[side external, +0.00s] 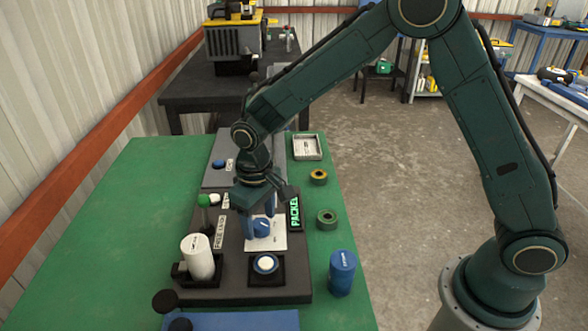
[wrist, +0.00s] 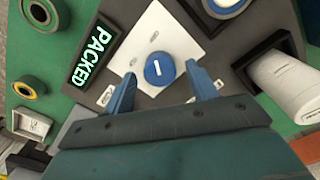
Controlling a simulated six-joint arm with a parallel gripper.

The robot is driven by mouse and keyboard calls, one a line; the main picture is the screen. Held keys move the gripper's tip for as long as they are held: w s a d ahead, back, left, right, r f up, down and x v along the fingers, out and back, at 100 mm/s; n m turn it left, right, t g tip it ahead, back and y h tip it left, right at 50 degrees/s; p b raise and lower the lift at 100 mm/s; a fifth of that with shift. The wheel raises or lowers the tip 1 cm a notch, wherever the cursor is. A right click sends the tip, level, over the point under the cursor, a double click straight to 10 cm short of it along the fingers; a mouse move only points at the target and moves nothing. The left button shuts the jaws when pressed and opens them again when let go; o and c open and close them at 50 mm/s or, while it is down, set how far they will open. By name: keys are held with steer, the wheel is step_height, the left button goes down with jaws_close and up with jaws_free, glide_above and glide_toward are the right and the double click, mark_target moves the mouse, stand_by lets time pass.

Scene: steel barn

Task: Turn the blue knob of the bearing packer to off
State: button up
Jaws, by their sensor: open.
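The blue knob (wrist: 159,69) has a white line across its face and sits on a white plate (wrist: 157,32) of the dark bearing packer (side external: 232,273). In the side view the knob (side external: 261,229) is partly hidden by my gripper (side external: 260,213). In the wrist view my gripper (wrist: 160,74) is open, with one blue finger on each side of the knob. Gaps show between the fingers and the knob. A display (side external: 294,214) on the packer glows green and reads "PACKED" in the wrist view.
A white cylinder (side external: 197,257) stands in a black holder on the packer's left. A round white button (side external: 265,263) with a blue rim is in front of the knob. A blue can (side external: 342,272), green ring (side external: 327,219) and yellow ring (side external: 319,177) stand on the green table (side external: 146,165).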

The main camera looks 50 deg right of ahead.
mark_target(264, 222)
step_height(264, 222, up, 14)
steer(key=shift+f, duration=0.25)
stand_by(0.4)
steer(key=s+d+r+m+t, duration=0.1)
steer(key=s+d+r+t, duration=0.2)
steer(key=s+d+r, duration=0.8)
steer(key=s+d+f+t, duration=0.1)
steer(key=s+d+f, duration=0.1)
steer(key=s, duration=0.5)
steer(key=s+d+f+m+t, duration=0.1)
steer(key=s+d+f, duration=0.1)
steer(key=s, duration=0.5)
steer(key=shift+t, duration=0.3)
